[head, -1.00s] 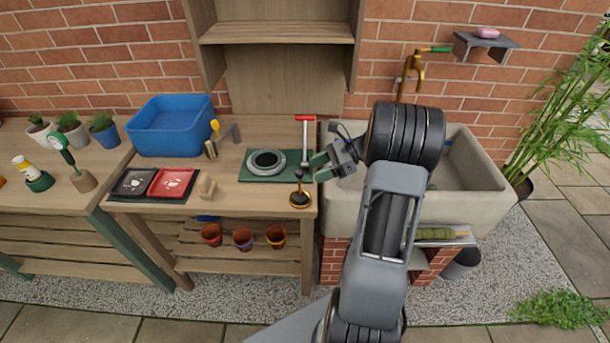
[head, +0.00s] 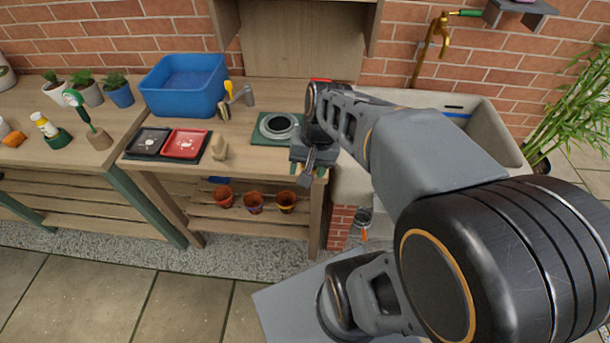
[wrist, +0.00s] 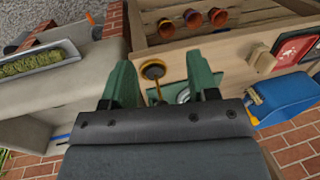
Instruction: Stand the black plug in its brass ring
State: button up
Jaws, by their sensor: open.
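In the wrist view a black disc sits within a brass ring (wrist: 153,62) on the wooden bench near its front edge. A thin brass-coloured stem runs from it toward my gripper. I cannot tell how the black plug (wrist: 153,72) is seated in the ring. My gripper (wrist: 159,64) has two green fingers spread apart, with the ring and plug showing in the gap between them and nothing gripped. In the head view my gripper (head: 308,170) points down at the bench's front right corner, and my arm hides the plug and ring.
A green mat with a grey ring (head: 279,127) lies just left of my gripper. A blue tub (head: 185,88), a red tray (head: 186,143) and a black tray (head: 149,141) stand farther left. A stone sink (head: 480,125) is to the right. Terracotta pots (head: 254,202) sit on the shelf below.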

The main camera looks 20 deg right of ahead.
jog(key=s+n, duration=0.1)
jog(key=s+a+n+t+h, duration=0.1)
jog(key=n, duration=0.1)
jog(key=a+n+t+h, duration=0.1)
jog(key=n, duration=0.1)
jog(key=shift+s, duration=0.4)
jog(key=shift+t, duration=0.3)
notch_tip(320, 180, up, 5)
jog(key=p, duration=0.3)
jog(key=shift+f+p, duration=0.2)
jog(key=shift+p, duration=0.2)
jog(key=shift+c, duration=0.9)
jog(key=shift+d, duration=0.15)
jog(key=shift+c, duration=0.2)
